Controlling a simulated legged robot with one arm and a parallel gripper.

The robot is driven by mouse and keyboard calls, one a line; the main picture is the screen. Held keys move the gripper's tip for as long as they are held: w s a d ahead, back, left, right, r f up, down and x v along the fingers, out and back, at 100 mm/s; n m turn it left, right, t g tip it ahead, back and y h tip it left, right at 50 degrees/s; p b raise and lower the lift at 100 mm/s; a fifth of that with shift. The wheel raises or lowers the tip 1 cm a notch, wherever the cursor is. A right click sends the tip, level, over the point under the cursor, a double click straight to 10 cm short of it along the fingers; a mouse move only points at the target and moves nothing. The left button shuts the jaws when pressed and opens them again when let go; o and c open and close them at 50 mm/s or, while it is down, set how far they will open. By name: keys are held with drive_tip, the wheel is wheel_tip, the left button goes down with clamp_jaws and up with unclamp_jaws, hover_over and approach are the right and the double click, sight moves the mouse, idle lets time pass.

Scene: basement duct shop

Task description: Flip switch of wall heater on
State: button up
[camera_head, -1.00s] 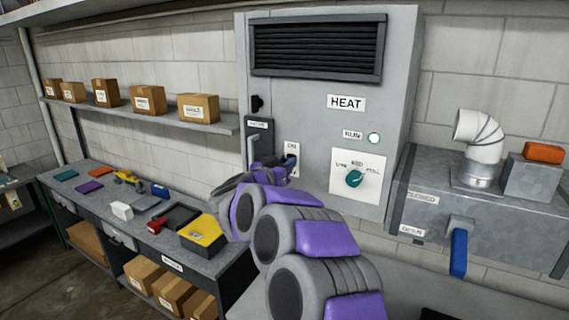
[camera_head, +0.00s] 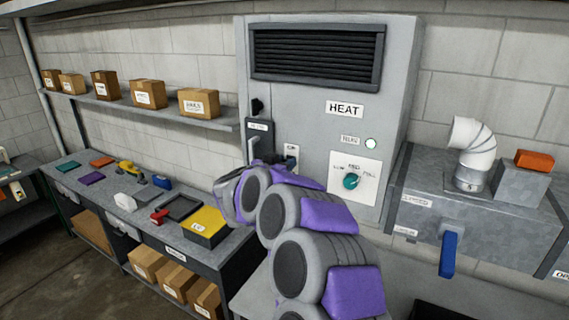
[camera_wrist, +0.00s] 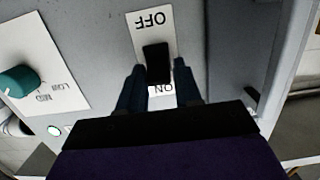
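The grey wall heater (camera_head: 300,110) has a HEAT label and a dark vent. In the wrist view its black switch lever (camera_wrist: 157,62) stands on a white plate (camera_wrist: 140,20). That view is upside down, with OFF at the top and ON partly covered below. My gripper (camera_wrist: 159,70) is open, with one dark finger on each side of the lever. I cannot tell whether either finger touches it. In the head view my gripper (camera_head: 286,163) is at the heater's lower left and hides most of the switch.
A teal knob (camera_head: 351,181) and a pale round lamp (camera_head: 371,143) by the RUN label are right of the switch. A workbench (camera_head: 130,222) stands left; a metal duct box (camera_head: 475,215) with a blue lever (camera_head: 449,254) is right.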

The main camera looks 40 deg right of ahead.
drive_tip(key=o, duration=0.3)
drive_tip(key=b+v, duration=0.1)
drive_tip(key=v, duration=1.6)
drive_tip(key=shift+a+f, duration=0.15)
drive_tip(key=shift+a, duration=0.15)
